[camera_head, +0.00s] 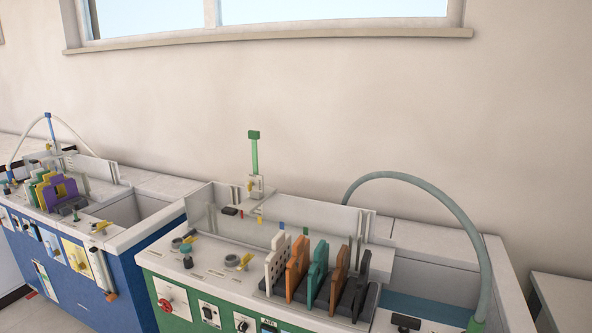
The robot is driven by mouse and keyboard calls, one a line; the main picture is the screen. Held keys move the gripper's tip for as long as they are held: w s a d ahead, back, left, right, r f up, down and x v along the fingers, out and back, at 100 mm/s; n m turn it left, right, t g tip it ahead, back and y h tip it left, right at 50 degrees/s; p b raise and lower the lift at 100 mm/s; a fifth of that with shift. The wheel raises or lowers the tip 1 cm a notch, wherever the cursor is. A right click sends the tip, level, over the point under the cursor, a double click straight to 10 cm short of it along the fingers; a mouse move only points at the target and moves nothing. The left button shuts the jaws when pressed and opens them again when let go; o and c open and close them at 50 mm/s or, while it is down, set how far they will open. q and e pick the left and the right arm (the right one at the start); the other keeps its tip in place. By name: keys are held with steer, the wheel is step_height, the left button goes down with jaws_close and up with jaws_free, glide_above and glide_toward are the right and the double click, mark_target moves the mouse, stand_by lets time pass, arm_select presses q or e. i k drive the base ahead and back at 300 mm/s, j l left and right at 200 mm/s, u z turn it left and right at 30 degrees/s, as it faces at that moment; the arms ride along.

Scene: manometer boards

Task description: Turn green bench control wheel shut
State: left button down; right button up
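The green bench (168,277) stands at the centre right, with a white top and a green front. On the left of its front is a white panel with a small red round wheel (166,304), near the bottom edge of the view. I cannot tell from here whether this wheel is open or shut. On the top are a yellow lever valve (240,261) and a teal knob (187,262). Neither of my grippers is in view.
A rack (345,299) of upright coloured plates stands on the green bench, beside a water basin (425,308) under a curved grey-green hose (440,195). A blue bench (130,275) with similar fittings stands to the left. A white table (568,300) is at the right.

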mark_target(165, 307)
steer(key=z, duration=0.95)
steer(key=u, duration=1.85)
steer(key=i+j+z, duration=0.15)
steer(key=z, duration=0.6)
steer(key=i+j+z, duration=0.2)
steer(key=j+z, duration=0.2)
steer(key=j, duration=0.4)
steer(key=j+z, duration=0.45)
steer(key=j, duration=0.35)
steer(key=i, duration=0.05)
